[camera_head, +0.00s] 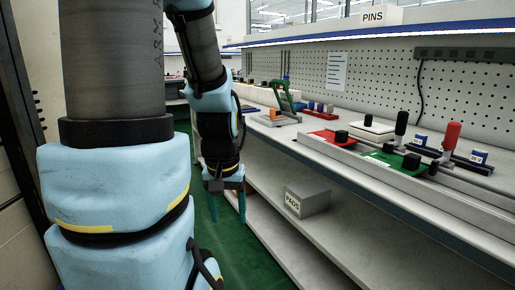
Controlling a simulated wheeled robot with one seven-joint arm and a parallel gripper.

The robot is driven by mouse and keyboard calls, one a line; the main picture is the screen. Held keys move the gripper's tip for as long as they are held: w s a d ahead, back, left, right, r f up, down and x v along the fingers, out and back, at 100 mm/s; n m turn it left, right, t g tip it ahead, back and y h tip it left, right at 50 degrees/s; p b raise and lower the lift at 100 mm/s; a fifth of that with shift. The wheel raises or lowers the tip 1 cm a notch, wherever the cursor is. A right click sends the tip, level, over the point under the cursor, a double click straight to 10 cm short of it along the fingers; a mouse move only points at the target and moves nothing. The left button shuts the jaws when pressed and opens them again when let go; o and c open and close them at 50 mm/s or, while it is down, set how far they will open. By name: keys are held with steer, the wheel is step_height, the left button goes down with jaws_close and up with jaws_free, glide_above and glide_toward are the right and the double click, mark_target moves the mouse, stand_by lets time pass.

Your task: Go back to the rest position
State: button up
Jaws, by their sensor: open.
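My gripper (228,207) hangs at the end of my arm, pointing down. Its two teal fingers are apart with nothing between them. It is over the green floor (222,262), in front of the shelves under the workbench (331,146) and below the bench top. My own large blue and grey arm links fill the left of the view.
The bench on the right holds a red plate (325,137), a green board (393,160) and a red-handled tool (451,136). A grey box marked PADS (307,197) sits on the shelf beneath. A pegboard (400,90) stands behind. Green floor shows below the gripper.

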step_height(320, 180, up, 18)
steer(key=p, duration=1.6)
steer(key=shift+r+p, duration=0.25)
steer(key=shift+p, duration=0.1)
